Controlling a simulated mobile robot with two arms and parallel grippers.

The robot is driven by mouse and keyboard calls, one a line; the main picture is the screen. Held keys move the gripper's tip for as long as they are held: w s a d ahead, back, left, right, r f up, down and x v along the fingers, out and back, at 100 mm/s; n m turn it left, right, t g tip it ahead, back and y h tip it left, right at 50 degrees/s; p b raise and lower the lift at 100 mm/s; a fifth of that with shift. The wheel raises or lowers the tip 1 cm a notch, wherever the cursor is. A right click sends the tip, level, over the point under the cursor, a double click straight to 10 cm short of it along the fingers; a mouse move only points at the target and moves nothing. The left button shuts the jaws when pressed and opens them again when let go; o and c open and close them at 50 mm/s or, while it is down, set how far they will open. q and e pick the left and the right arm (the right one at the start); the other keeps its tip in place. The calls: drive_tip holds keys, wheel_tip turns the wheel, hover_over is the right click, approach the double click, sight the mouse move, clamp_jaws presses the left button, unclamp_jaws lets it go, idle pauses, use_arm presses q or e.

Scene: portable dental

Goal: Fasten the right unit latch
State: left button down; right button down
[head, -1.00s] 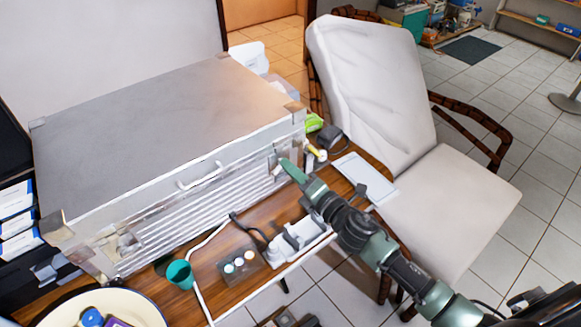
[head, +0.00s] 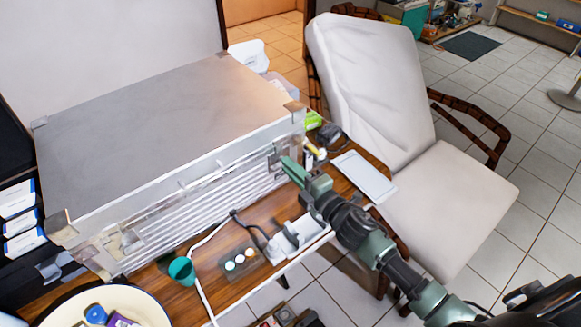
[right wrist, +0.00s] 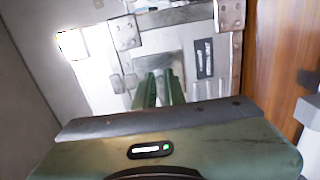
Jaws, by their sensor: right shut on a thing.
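The dental unit is a large grey metal case (head: 165,125) with a ribbed front, standing on a wooden table. Its right latch (head: 273,160) is a small metal fitting near the right end of the front. My right gripper (head: 287,168) reaches it from the lower right, its green fingers close together. In the right wrist view the fingers (right wrist: 158,88) are shut at the metal latch plate (right wrist: 157,63); their tips cover part of it. Whether the latch is hooked cannot be told. My left gripper is not in view.
A green cup (head: 181,270), a white power strip (head: 297,236) and a cable lie in front of the case. A cream bowl (head: 150,306) is at the lower left. A pale padded chair (head: 375,85) stands right of the table (head: 215,250).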

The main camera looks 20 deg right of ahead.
drive_tip(key=c, duration=1.5)
unclamp_jaws()
drive_tip(key=shift+s, duration=0.1)
drive_tip(key=shift+b+v, duration=0.5)
drive_tip(key=shift+v, duration=3.35)
